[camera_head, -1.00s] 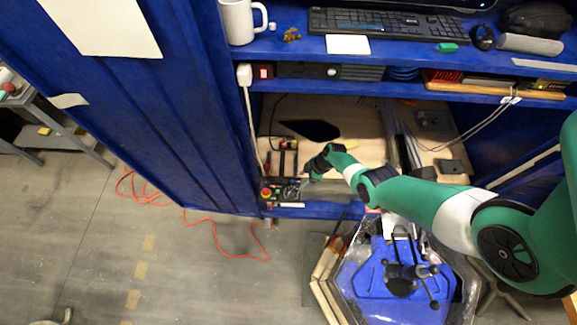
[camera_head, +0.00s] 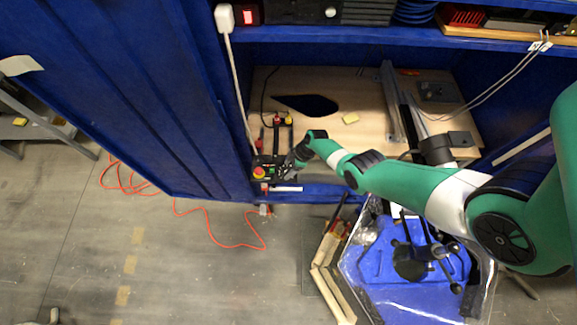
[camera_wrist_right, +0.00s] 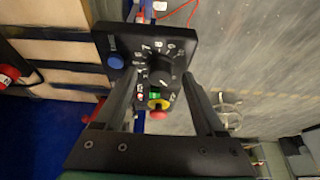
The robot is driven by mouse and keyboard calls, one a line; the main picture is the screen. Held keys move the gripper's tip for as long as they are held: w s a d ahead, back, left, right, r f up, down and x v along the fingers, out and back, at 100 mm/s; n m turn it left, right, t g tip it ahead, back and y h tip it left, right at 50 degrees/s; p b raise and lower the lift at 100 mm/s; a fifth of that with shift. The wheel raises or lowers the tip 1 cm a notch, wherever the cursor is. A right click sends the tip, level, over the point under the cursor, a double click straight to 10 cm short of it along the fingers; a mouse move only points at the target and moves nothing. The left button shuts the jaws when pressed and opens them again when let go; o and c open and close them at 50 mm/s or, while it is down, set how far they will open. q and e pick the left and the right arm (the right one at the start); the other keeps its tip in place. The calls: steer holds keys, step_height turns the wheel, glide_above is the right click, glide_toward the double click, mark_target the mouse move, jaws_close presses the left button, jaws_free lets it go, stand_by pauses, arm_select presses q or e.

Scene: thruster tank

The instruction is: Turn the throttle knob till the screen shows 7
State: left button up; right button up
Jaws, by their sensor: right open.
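A black control box (camera_head: 268,165) sits at the front edge of the cabinet's lower shelf. I cannot read the screen's number. My right gripper (camera_wrist_right: 166,75) is open, its fingers on either side of the knob in that view; I cannot tell whether they touch it. In the head view the right gripper (camera_head: 291,161) is at the box. My left gripper is out of view.
A blue cabinet wall (camera_head: 195,100) stands close left of the box. A white cable (camera_head: 238,85) hangs beside it. An orange cable (camera_head: 215,238) lies on the floor. A blue hexagonal tank (camera_head: 375,262) stands below the right arm.

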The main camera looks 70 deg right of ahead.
jaws_close()
stand_by(0.4)
